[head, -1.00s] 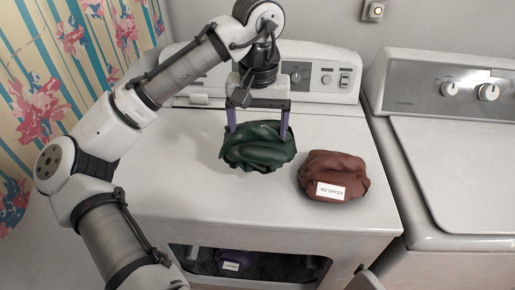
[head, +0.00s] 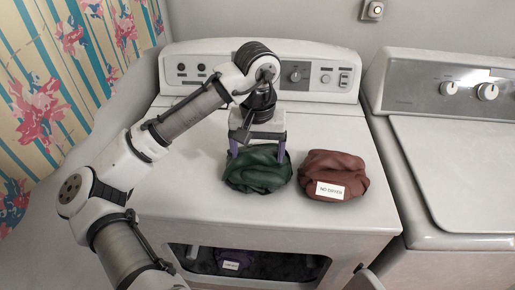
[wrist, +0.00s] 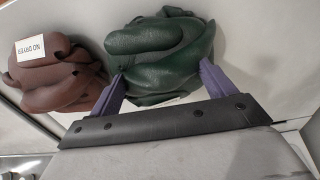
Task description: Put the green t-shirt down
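The green t-shirt (head: 258,172) is a dark, bunched bundle at or just above the top of the white dryer (head: 190,170), left of the red-brown bundle. I cannot tell whether it bears fully on the surface. My gripper (head: 257,154) is above it, pointing down, with its purple fingers on either side of the cloth. In the wrist view the green t-shirt (wrist: 160,50) sits between the fingertips of my gripper (wrist: 162,82), which appear to press on its sides.
A red-brown bundle (head: 334,172) with a "NO DRYER" label lies close on the right. A dark purple item (head: 234,260) with a label shows in the opening at the machine's front. A second machine (head: 460,150) stands at right. The top's left side is clear.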

